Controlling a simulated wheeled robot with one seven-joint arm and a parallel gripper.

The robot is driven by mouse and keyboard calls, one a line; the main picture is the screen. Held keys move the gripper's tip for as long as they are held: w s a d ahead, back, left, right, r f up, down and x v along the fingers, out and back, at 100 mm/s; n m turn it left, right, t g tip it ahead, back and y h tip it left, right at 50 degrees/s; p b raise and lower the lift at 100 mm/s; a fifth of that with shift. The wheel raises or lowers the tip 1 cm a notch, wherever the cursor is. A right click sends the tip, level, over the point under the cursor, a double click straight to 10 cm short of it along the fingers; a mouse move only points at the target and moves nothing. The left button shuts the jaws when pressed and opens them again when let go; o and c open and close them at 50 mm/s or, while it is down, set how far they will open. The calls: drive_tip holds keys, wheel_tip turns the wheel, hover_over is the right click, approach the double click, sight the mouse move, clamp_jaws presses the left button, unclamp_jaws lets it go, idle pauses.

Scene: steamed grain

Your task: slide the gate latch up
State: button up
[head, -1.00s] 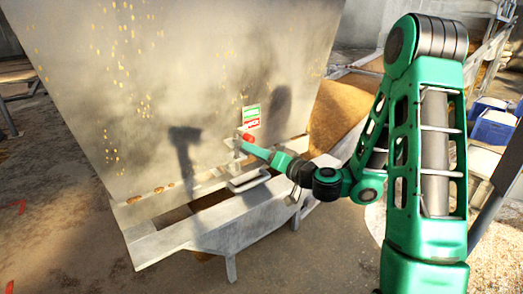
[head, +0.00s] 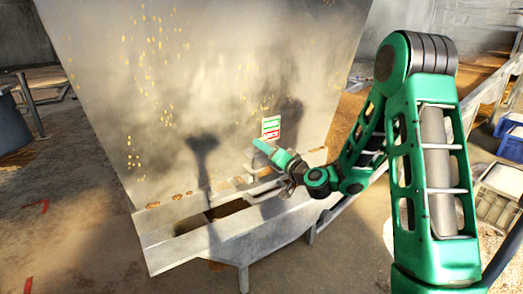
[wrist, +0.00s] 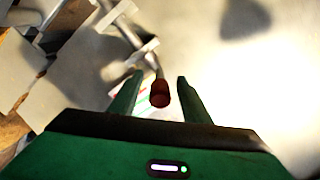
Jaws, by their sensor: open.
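The gate latch's red knob (wrist: 160,94) sits at the end of a metal rod in the wrist view. My gripper (wrist: 155,80) is open, with one green finger on each side of the knob. The knob appears between the fingers, with gaps on both sides; I cannot tell its exact depth. In the head view my gripper (head: 264,148) is in front of the hopper's lower front, just below a green and red label (head: 271,128). The knob is hidden there behind my gripper.
The large grey metal hopper (head: 200,80) fills the middle, with a metal trough frame (head: 180,248) along its base. Blue crates (head: 510,145) and a pale crate (head: 497,195) stand at the right. The floor at left is open, with red marks.

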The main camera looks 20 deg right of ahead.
drive_tip(key=shift+x, duration=0.8)
clamp_jaws()
drive_tip(key=shift+r, duration=0.1)
drive_tip(key=shift+r, duration=2.3)
unclamp_jaws()
drive_tip(key=shift+f, duration=0.15)
